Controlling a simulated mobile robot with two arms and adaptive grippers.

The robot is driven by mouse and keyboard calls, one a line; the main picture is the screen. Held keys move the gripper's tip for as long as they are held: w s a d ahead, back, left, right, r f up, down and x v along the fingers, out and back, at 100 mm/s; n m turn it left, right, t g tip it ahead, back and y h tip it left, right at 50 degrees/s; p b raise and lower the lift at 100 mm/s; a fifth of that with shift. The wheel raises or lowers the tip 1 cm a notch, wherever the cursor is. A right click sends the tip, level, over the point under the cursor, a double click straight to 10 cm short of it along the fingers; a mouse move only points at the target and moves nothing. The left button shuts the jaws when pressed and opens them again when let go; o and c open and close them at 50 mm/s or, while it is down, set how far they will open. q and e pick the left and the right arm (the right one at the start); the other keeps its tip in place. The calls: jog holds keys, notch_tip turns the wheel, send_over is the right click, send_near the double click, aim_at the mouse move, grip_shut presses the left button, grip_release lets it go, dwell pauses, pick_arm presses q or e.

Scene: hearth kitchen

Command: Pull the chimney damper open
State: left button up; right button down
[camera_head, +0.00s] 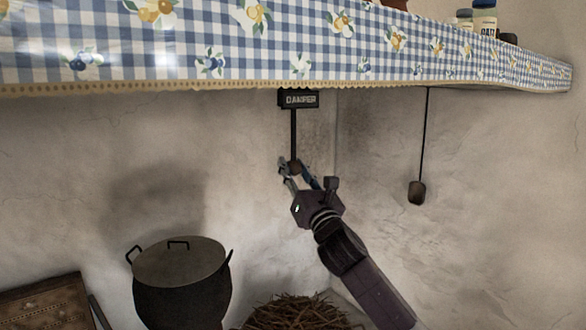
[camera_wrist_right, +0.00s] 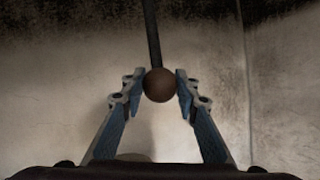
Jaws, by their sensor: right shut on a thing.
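The damper is a dark box labelled "DAMPER" (camera_head: 299,99) under the cloth-edged shelf, with a thin dark rod (camera_head: 293,130) hanging from it. A round brown knob (camera_wrist_right: 160,85) is at the rod's lower end. My right gripper (camera_head: 296,168) is at the knob, shut on it, with one finger on each side. The right wrist view shows the knob between the fingertips and the rod rising above it. In the head view the fingers partly hide the knob. My left gripper is in neither view.
A shelf with a blue checked cloth (camera_head: 340,45) spans the top, with jars (camera_head: 484,18) on it. A dark cord with a weight (camera_head: 417,192) hangs to the right. A lidded black pot (camera_head: 181,285) and a heap of twigs (camera_head: 300,314) stand below.

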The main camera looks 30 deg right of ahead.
notch_tip(320, 180, down, 7)
jog(key=b, duration=0.3)
jog(key=shift+w, duration=0.1)
jog(key=c, duration=1.8)
grip_release()
jog(key=shift+f, duration=0.1)
jog(key=shift+c, duration=0.2)
jog(key=o, duration=0.4)
jog(key=shift+r, duration=0.2)
jog(key=v, duration=1.2)
